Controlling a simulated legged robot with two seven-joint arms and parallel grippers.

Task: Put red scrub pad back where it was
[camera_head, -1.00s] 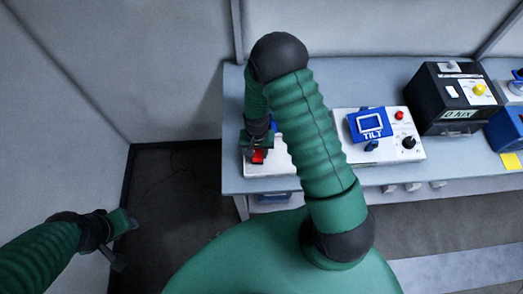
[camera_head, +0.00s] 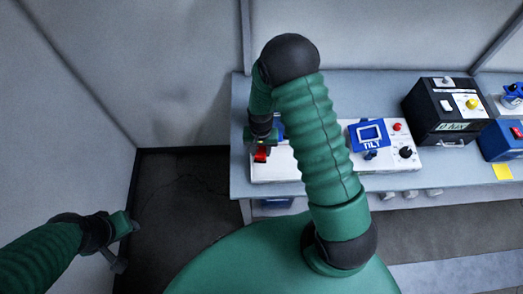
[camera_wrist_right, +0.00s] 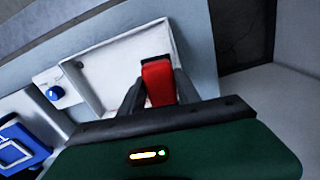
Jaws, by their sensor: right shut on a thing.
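The red scrub pad (camera_head: 261,154) is held in my right gripper (camera_head: 261,146) at the left end of the white panel (camera_head: 270,173). In the right wrist view the pad (camera_wrist_right: 158,82) sits between the two dark fingers of the right gripper (camera_wrist_right: 160,92), over a white, rimmed tray-like recess (camera_wrist_right: 101,72). I cannot tell whether the pad touches the recess floor. My left gripper (camera_head: 126,245) hangs at the far left over the dark floor, away from the bench; its finger gap is not clear.
The white panel also carries a blue TILT display (camera_head: 368,135), a red button (camera_head: 397,127) and a black knob (camera_head: 405,152). A black box (camera_head: 440,108) and a blue box (camera_head: 500,141) stand farther right. The bench's left edge (camera_head: 238,165) is close to the right gripper.

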